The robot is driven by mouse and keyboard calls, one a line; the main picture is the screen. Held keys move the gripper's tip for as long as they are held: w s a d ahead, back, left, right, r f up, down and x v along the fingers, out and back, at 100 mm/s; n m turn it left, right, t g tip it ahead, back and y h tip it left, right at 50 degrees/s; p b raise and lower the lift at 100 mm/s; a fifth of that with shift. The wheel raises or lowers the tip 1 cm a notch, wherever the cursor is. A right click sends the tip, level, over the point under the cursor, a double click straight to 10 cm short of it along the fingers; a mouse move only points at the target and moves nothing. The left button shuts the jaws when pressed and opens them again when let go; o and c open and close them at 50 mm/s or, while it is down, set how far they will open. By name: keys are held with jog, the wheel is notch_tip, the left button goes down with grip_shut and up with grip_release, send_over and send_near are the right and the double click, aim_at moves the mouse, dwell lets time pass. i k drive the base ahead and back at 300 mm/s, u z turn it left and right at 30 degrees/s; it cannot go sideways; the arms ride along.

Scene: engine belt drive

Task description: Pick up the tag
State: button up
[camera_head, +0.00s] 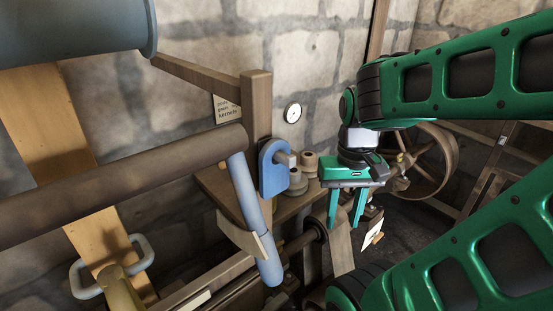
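My gripper (344,226) points down at the right of centre, its two green fingers apart with nothing seen between them. A small white card with a brown lower part (372,231), which may be the tag, shows just right of the fingertips. It looks tilted, and I cannot tell whether the gripper touches it. A paper label with writing (226,109) is on the stone wall at the back, partly hidden behind the wooden post. I cannot tell for sure which of these is the tag.
A blue bracket (270,181) and a blue lever (249,206) stand left of my gripper. Round wooden pieces (308,160) sit on a wooden shelf (218,186). A spoked wheel (446,165) is behind on the right. A thick brown roller (115,180) crosses the left.

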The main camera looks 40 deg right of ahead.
aim_at(274, 177)
jog(key=u, duration=0.3)
jog(key=k, duration=1.6)
jog(key=z, duration=0.1)
